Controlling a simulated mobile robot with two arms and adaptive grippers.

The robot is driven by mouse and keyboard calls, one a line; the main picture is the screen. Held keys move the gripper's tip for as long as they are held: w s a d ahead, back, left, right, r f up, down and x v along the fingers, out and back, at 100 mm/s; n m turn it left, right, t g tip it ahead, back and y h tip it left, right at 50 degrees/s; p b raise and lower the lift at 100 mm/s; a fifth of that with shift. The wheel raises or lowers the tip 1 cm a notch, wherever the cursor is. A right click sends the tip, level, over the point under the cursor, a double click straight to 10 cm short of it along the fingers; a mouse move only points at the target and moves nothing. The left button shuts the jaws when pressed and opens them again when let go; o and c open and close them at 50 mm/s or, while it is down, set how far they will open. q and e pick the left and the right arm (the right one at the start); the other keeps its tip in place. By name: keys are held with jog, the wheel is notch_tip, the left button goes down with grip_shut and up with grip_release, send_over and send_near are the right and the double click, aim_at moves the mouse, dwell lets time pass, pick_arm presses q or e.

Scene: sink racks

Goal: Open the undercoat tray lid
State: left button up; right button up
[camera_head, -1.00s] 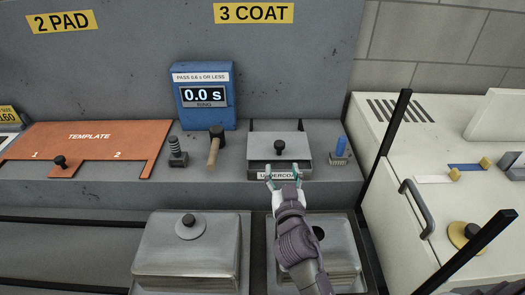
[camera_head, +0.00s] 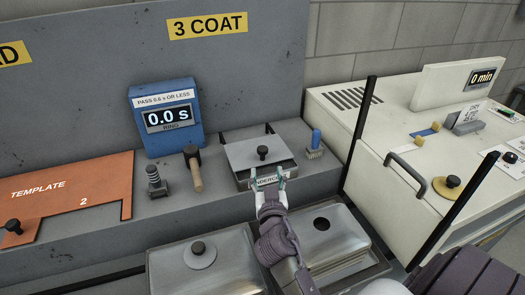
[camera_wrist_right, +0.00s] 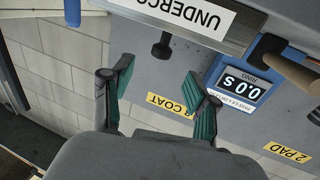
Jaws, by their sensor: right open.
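The undercoat tray (camera_head: 243,180) is a grey metal box on the grey ledge, its front label partly covered by my gripper. Its flat lid (camera_head: 240,152) lies on top with a black round knob (camera_head: 263,153). My right gripper (camera_head: 268,183) is open at the tray's front, below the knob. The right wrist view is upside down; there the open fingers (camera_wrist_right: 168,80) are empty, with the knob (camera_wrist_right: 162,46) apart from them and the tray label (camera_wrist_right: 193,15) at the top. My left gripper is not in view.
A blue brush (camera_head: 315,141) stands right of the tray. Large metal lids (camera_head: 205,275) lie in front. A black post (camera_head: 358,130) stands at the right.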

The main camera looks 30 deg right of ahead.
aim_at(263, 155)
jog(key=p+x, duration=0.2)
jog(key=x, duration=0.6)
jog(key=shift+w+a, duration=0.1)
jog(key=shift+a, duration=0.1)
jog(key=shift+w+d, duration=0.3)
jog(key=shift+w, duration=0.2)
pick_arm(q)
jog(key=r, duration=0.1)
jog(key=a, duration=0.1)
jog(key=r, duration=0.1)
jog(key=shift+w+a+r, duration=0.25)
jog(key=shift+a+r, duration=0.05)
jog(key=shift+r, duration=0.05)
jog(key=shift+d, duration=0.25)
pick_arm(e)
grip_shut()
